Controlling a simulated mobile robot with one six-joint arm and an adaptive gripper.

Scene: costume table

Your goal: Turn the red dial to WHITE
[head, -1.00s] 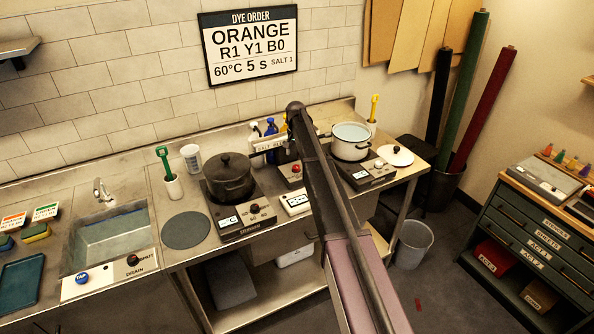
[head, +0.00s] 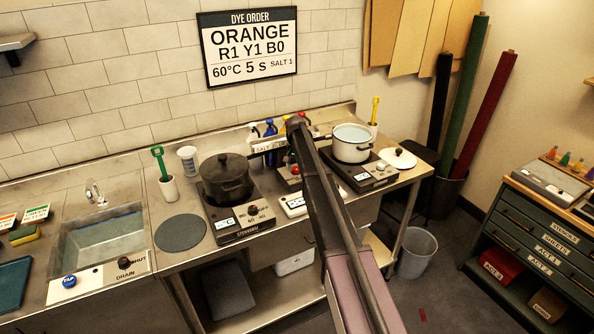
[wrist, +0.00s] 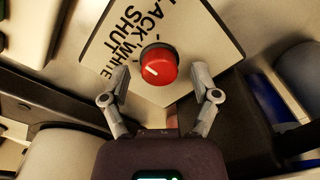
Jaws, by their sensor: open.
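Black lettering on the panel reads WHITE and SHUT, with BLACK partly cut off. In the head view, my arm hides the gripper, and a small red knob (head: 295,169) shows beside the arm.
A dark pot (head: 226,178) stands on a left hot plate and a white pot (head: 352,143) on a right one. A sink (head: 108,240) is at the left. Bottles (head: 270,128) stand behind my arm. A grey bin (head: 416,250) is on the floor.

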